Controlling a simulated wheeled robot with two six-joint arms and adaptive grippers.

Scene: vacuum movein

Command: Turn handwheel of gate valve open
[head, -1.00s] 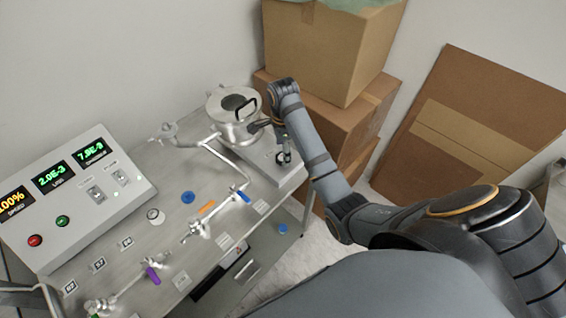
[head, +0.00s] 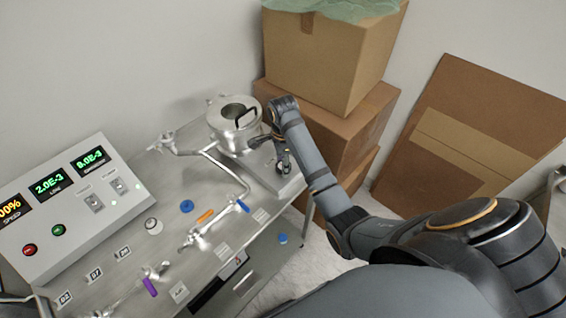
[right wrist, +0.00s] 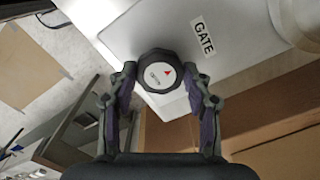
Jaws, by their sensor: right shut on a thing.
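The gate valve handwheel (right wrist: 160,72) is a round black knob with a white face and a red arrow, beside a "GATE" label (right wrist: 203,39) on a pale metal plate. My right gripper (right wrist: 160,77) has a finger on each side of the knob's rim and is shut on it. In the head view my right gripper (head: 283,160) is at the right end of the bench, by the metal chamber (head: 222,120), reaching down from above. The handwheel is too small and covered to make out there. My left gripper is out of view.
A control box (head: 75,205) with lit readouts and a red and a green button stands at the left of the metal bench (head: 165,235). Pipes with purple and blue handles run along the bench. Stacked cardboard boxes (head: 325,60) stand close behind my right arm.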

